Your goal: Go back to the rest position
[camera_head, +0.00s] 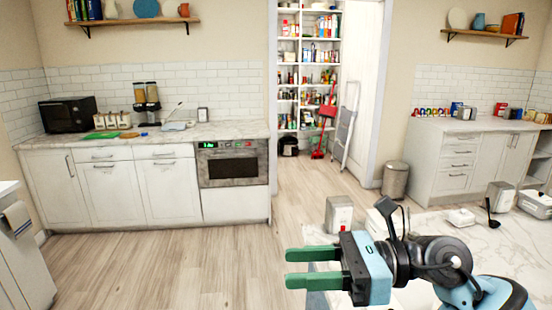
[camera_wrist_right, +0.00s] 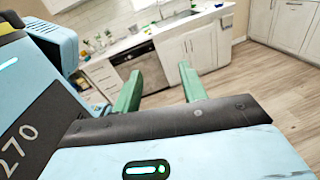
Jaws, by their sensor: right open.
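My right gripper (camera_head: 312,267) reaches in from the lower right of the head view, with its two green fingers pointing left. The fingers are apart with nothing between them. It is held in the air in front of a marble-topped counter (camera_head: 475,262). In the right wrist view the same gripper (camera_wrist_right: 160,82) shows its two green fingers spread, with only the far kitchen behind them. My left gripper shows in neither view.
White canisters (camera_head: 339,214) and a black ladle (camera_head: 491,210) stand on the marble top, close behind my right arm. A bin (camera_head: 395,179) stands by the pantry doorway. The wooden floor (camera_head: 190,265) at the left and middle is clear. Cabinets with an oven (camera_head: 232,165) line the back wall.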

